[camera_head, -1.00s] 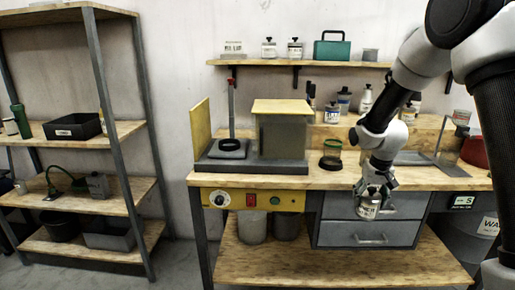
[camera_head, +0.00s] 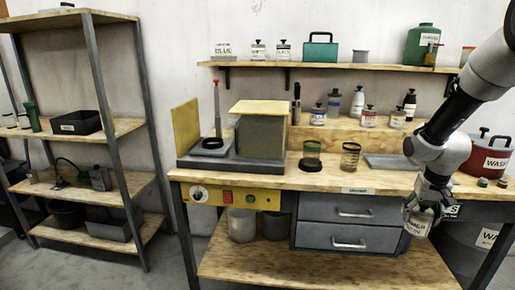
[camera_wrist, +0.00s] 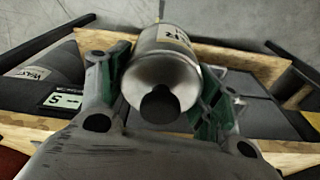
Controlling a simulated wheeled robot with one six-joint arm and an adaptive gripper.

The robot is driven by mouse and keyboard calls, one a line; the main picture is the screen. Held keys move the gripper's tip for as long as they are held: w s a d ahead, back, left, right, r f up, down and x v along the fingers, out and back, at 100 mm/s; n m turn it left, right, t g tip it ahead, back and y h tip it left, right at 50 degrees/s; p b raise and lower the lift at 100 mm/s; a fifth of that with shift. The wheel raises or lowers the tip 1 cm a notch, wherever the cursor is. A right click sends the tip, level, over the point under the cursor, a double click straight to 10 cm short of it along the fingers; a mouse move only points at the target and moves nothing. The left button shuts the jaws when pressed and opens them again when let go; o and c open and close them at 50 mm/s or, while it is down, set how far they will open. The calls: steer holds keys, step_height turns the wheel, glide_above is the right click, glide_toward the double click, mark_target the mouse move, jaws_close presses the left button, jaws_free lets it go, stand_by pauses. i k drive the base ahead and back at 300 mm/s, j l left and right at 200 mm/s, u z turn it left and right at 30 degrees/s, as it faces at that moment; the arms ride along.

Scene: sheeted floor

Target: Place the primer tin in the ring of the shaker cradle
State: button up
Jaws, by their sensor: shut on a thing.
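My gripper (camera_head: 428,207) is shut on a silver-grey tin (camera_head: 418,222) with a pale label, which I take as the primer tin; its lettering is not clearly readable. In the wrist view the tin (camera_wrist: 162,72) lies between the green-padded fingers, its black cap toward the camera. The tin hangs in front of the bench's right part, below the top. The shaker cradle (camera_head: 190,160) stands on the bench's left part, with a grey base, a yellow side panel and a red-tipped post. Its dark ring (camera_head: 213,143) lies at the post's foot and looks empty.
A yellow-topped box (camera_head: 262,135) stands right of the ring. Two glass jars (camera_head: 350,157) stand mid-bench, and a red washer pot (camera_head: 487,155) at the right end. Several bottles line the raised back shelf. Clear bench top (camera_head: 290,180) runs along the front.

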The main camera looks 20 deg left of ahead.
mark_target(214, 145)
steer(key=k+j+u, duration=0.15)
steer(key=u, duration=0.3)
steer(key=i+j+u, duration=0.25)
steer(key=j+u, duration=0.2)
steer(key=i+j+u, duration=0.3)
steer(key=u, duration=0.2)
steer(key=i+j+u, duration=0.25)
steer(key=i+j, duration=0.15)
